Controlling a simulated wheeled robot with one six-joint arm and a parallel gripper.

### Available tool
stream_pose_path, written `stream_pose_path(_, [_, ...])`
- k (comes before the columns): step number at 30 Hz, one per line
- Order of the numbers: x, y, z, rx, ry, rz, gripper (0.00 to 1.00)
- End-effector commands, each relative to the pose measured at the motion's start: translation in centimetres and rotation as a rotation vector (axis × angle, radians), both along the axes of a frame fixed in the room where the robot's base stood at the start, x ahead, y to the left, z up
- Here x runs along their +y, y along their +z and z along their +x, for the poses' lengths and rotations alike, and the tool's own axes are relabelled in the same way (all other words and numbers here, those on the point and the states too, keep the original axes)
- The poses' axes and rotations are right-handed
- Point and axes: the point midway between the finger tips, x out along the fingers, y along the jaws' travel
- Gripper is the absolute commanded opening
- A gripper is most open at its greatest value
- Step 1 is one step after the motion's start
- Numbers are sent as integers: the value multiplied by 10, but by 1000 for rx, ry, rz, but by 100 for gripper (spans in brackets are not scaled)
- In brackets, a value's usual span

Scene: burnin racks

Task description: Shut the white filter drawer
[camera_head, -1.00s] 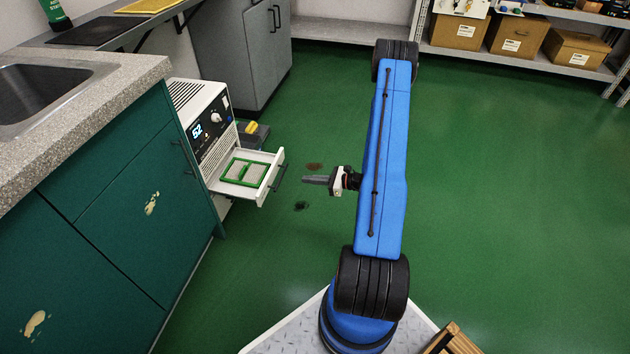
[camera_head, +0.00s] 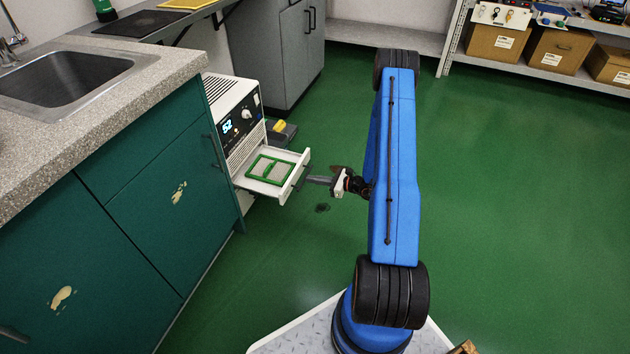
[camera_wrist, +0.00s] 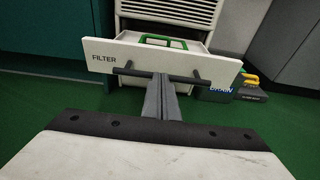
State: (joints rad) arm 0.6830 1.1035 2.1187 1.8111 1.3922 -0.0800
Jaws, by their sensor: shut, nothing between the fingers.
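My gripper (camera_head: 308,180) is shut and empty, pointing left at the drawer front. In the wrist view its closed fingertips (camera_wrist: 160,78) are at the middle of the handle. I cannot tell whether they touch it.
The green cabinet (camera_head: 160,190) with the sink counter stands left of the machine. A dark unit with a yellow part (camera_head: 280,128) sits on the floor behind the drawer, labelled DRAIN in the wrist view (camera_wrist: 228,90). Green floor is open to the right.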

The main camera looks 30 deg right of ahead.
Motion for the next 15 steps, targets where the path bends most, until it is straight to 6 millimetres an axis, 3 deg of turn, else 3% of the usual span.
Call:
stream_pose_path(8, [5, 0, 6, 0, 2, 0, 0])
stream_pose_path(15, [30, 0, 36, 0, 5, 0, 0])
